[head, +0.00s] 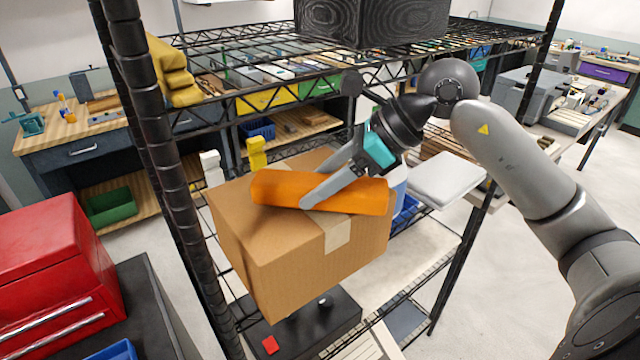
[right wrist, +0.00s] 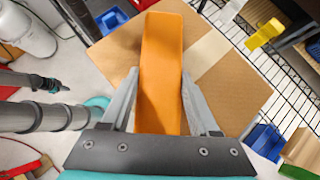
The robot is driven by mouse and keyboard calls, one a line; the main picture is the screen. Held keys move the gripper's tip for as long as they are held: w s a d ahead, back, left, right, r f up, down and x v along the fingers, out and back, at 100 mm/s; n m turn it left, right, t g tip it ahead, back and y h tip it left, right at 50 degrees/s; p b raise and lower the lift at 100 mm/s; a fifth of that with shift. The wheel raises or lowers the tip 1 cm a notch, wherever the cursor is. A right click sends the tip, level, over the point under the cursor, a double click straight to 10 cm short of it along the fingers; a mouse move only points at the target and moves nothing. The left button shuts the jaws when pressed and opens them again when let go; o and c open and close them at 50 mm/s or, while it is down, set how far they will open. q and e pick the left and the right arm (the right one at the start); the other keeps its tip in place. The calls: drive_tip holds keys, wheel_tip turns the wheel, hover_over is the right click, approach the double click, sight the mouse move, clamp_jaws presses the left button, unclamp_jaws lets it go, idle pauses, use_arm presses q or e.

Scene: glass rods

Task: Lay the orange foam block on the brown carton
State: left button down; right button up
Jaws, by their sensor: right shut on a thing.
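The orange foam block (head: 350,195) is a long bar at the top of the brown carton (head: 290,255) in the head view. My right gripper (head: 304,205) is shut on the block, with one finger on each side of it. In the right wrist view the block (right wrist: 160,70) runs lengthwise between the fingers (right wrist: 158,100), above the carton (right wrist: 220,85). I cannot tell whether the block touches the carton's top. The carton sits in a black wire shelf unit, with a strip of pale tape down its front. My left gripper is not in view.
A shelf post (head: 150,130) stands left of the carton. A white box (head: 447,178) is at its right. A red toolbox (head: 55,270) stands at the left.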

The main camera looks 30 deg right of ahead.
drive_tip(key=shift+f, duration=0.55)
drive_tip(key=shift+f, duration=0.15)
drive_tip(key=o, duration=1.4)
drive_tip(key=shift+c, duration=0.2)
drive_tip(key=shift+s+d+r, duration=0.1)
drive_tip(key=shift+d+r, duration=0.05)
drive_tip(key=shift+r, duration=0.15)
drive_tip(key=b+v, duration=0.2)
drive_tip(key=v, duration=0.9)
drive_tip(key=shift+s+d+r, duration=0.1)
drive_tip(key=shift+r, duration=0.15)
